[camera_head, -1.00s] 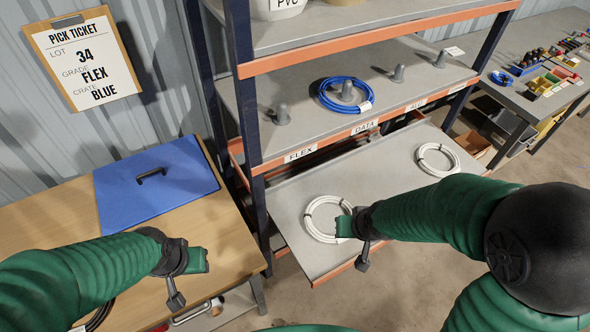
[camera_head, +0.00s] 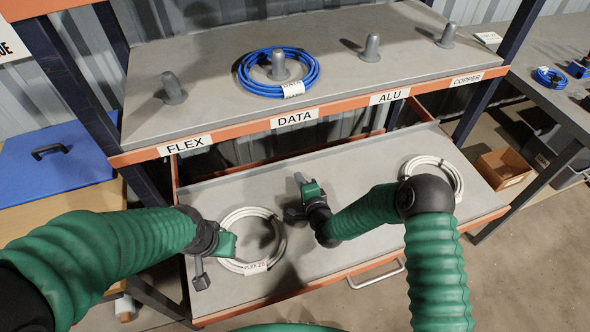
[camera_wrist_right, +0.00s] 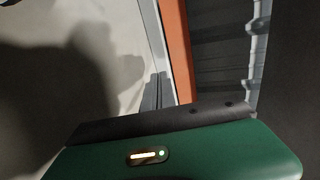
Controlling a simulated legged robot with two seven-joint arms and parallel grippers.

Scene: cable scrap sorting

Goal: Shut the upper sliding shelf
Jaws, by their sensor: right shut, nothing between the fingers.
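The grey sliding shelf (camera_head: 340,165) with an orange edge is pulled out below the fixed peg shelf. It has a metal handle (camera_head: 377,275) on its front. My right gripper (camera_head: 301,180) is shut and empty, above the sliding shelf between the coils. In the right wrist view, its grey fingers (camera_wrist_right: 157,92) are beside an orange edge (camera_wrist_right: 176,45). My left gripper (camera_head: 230,245) appears in front of the left coil; its finger opening is unclear.
The fixed shelf (camera_head: 210,85) above has several pegs, a blue coil (camera_head: 243,75) and an orange label edge. Dark rack posts (camera_head: 100,125) stand at the sides. A table with a blue panel (camera_head: 50,175) is left; a cardboard box (camera_head: 502,170) is right.

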